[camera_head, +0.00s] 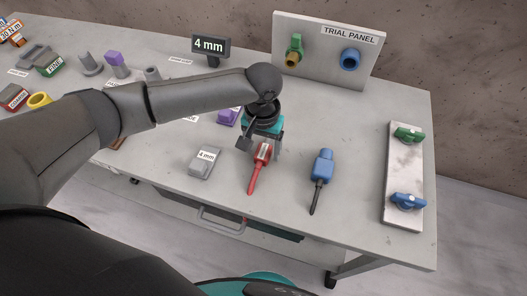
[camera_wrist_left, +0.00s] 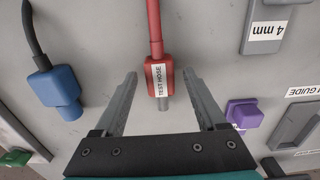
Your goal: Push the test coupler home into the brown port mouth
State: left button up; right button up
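The red test coupler (camera_head: 260,160), labelled TEST HOSE, lies on the grey bench with its red hose end toward the front edge. It also shows in the left wrist view (camera_wrist_left: 157,80), with a grey tip. My left gripper (camera_head: 265,147) is above it, pointing down. In the left wrist view my left gripper (camera_wrist_left: 160,73) is open, one finger on each side of the coupler, with visible gaps. My right gripper is out of view.
A blue coupler (camera_head: 322,163) lies right of the red one. A grey 4 mm block (camera_head: 205,164) is to the left, a purple block (camera_wrist_left: 245,114) nearby. A pale plate (camera_head: 404,176) with green and blue valves stands at right. Several parts sit at far left.

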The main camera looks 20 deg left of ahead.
pick_arm(q)
grip_shut()
dwell(0.3)
dwell(0.3)
